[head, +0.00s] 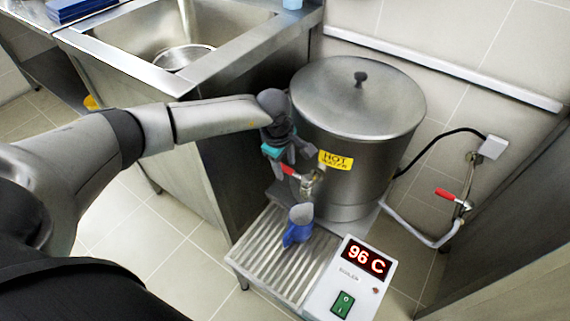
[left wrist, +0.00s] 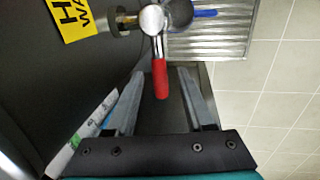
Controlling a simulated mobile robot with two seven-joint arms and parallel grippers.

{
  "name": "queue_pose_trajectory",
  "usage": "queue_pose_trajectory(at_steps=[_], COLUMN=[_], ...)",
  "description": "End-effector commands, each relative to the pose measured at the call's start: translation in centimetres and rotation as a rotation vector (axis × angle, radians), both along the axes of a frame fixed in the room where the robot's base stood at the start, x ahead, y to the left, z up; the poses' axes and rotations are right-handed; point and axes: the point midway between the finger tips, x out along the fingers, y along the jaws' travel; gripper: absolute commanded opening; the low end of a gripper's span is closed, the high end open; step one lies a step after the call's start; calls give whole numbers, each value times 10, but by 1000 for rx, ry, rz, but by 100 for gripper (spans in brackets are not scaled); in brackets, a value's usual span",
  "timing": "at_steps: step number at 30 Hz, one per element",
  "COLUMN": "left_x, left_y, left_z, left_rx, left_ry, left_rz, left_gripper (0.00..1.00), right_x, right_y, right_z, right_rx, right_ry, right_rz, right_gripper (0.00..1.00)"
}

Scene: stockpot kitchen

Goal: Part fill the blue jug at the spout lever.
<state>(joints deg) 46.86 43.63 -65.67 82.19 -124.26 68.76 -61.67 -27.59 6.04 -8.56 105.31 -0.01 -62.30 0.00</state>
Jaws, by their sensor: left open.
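The blue jug (head: 297,229) stands on the ribbed drip tray below the spout, its pale open mouth facing up. A blue part of it also shows at the top of the left wrist view (left wrist: 204,13). The metal spout (head: 312,183) comes out of the hot-water boiler (head: 342,150) and has a red-handled lever (left wrist: 160,78). My left gripper (head: 288,156) is at the lever. In the left wrist view its fingers (left wrist: 162,74) are apart, with the red handle between their tips and gaps on both sides. My right gripper is not in view.
The ribbed drip tray (head: 262,255) has bare room left of the jug. A control box (head: 350,283) reading 96 C stands at its right. A sink (head: 150,40) with a round pan is at the upper left. A red-handled pipe valve (head: 452,196) is at the right wall.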

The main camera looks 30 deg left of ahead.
Motion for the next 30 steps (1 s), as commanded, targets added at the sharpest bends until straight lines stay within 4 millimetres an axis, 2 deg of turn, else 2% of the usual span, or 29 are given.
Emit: queue_pose_trajectory(at_steps=[4,18,30], left_x=[0,0,0], left_y=[0,0,0], left_z=[0,0,0], left_rx=[0,0,0], left_ry=[0,0,0], left_rz=[0,0,1], left_gripper=[53,0,0], right_x=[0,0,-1], right_y=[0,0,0], right_z=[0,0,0], right_rx=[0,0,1], right_ry=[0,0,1], right_rz=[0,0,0], right_gripper=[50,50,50])
